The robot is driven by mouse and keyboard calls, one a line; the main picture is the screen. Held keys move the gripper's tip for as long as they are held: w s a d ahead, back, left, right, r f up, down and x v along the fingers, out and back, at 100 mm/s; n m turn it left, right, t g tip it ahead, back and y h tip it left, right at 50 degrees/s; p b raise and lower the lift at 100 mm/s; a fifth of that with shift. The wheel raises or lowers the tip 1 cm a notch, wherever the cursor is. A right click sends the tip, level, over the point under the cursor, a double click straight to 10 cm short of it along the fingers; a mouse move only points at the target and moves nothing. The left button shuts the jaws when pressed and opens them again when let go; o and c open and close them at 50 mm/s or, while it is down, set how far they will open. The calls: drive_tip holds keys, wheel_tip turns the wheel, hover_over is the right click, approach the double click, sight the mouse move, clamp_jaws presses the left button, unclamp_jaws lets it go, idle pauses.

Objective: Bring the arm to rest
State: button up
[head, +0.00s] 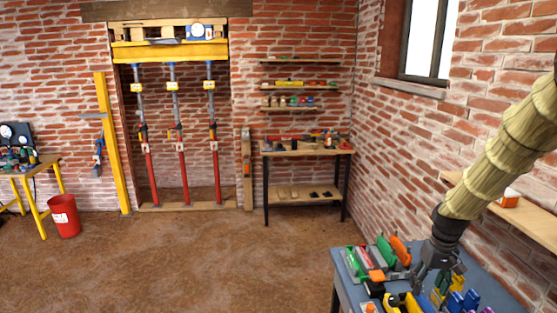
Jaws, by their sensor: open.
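My arm (505,150) comes in from the right edge of the head view, in a ribbed tan cover, and slopes down to the left. My gripper (432,283) hangs from its dark wrist, pointing down over the blue-grey table (343,270) at the lower right. Its dark fingers are open and small in the picture. They are close above or among the coloured items on the table; I cannot tell whether they touch any. No held object is visible.
Green, red and orange tools (380,252) and yellow and blue items crowd the table. A wall shelf (535,222) is behind my arm. A workbench (308,150), red props (184,175) and a red bucket (63,217) stand farther off. The brown floor (200,260) is clear.

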drive_tip(key=s+a+f, duration=0.5)
drive_tip(key=s+f, duration=0.2)
drive_tip(key=f, duration=0.4)
drive_tip(key=s+a+f, duration=0.6)
drive_tip(key=f, duration=0.4)
drive_tip(key=s+a+f, duration=0.3)
drive_tip(key=s, duration=0.6)
drive_tip(key=s+a+f, duration=0.3)
drive_tip(key=s+f, duration=0.1)
drive_tip(key=s, duration=0.5)
drive_tip(key=s+a+f, duration=0.3)
drive_tip(key=s, duration=0.6)
wheel_tip(320, 180, down, 13)
drive_tip(key=b, duration=1.3)
drive_tip(key=shift+w, duration=0.3)
drive_tip(key=shift+r, duration=0.1)
